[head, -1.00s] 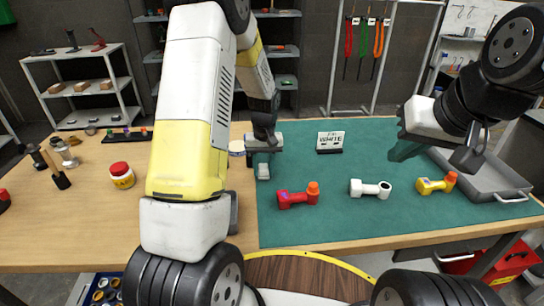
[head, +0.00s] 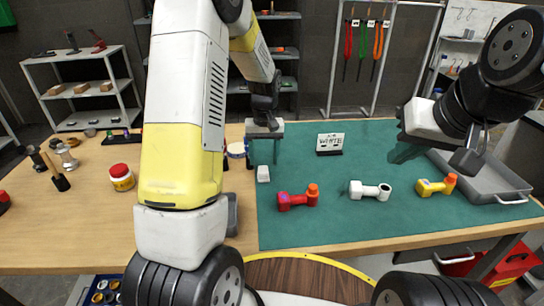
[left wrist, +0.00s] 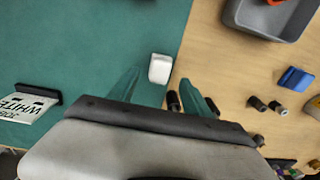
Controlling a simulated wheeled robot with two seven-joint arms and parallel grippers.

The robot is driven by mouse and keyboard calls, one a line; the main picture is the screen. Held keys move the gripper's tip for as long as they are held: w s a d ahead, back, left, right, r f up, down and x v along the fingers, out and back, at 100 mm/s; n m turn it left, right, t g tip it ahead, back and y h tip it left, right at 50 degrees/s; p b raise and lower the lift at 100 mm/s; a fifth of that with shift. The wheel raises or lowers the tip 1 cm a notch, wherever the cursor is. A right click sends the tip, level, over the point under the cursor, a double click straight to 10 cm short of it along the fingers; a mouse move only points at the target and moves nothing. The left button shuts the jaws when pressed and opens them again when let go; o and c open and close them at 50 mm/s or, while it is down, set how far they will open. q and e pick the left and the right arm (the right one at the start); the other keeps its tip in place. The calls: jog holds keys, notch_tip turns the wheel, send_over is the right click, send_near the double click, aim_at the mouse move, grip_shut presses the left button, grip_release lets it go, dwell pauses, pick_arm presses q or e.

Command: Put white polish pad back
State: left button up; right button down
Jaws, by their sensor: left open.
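A small white block (head: 263,174), which may be the white polish pad, lies on the left edge of the green mat (head: 330,225). It also shows in the left wrist view (left wrist: 160,68). My left gripper (head: 263,160) is open and empty just above and behind the block; its fingers (left wrist: 159,80) are apart, with the block beyond them. A white tool (head: 370,190) lies on the mat to the right. A sign reading WHITE (head: 330,143) stands at the mat's back. My right gripper (head: 405,148) hangs at the right; its jaws are unclear.
A red tool (head: 298,198) and a yellow tool (head: 436,186) flank the white tool. A grey tray (head: 484,182) is at the right. A red-lidded jar (head: 121,177) and several small items stand on the bare wood at left. The mat's front is clear.

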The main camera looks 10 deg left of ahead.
aim_at(264, 169)
pick_arm(q)
jog(key=s+r+m+t+h, duration=0.1)
jog(key=s+r+t, duration=0.1)
jog(key=s+r, duration=0.55)
jog(key=s+r+m+t+h, duration=0.1)
jog(key=s+r, duration=0.3)
jog(key=r, duration=0.7)
jog(key=s+d+r+m+t, duration=0.1)
jog(key=s+d+r+t, duration=0.1)
jog(key=s, duration=1)
jog(key=shift+s+r+m+t+h, duration=0.3)
jog(key=shift+s+r+m+t, duration=0.1)
jog(key=shift+r+t, duration=0.25)
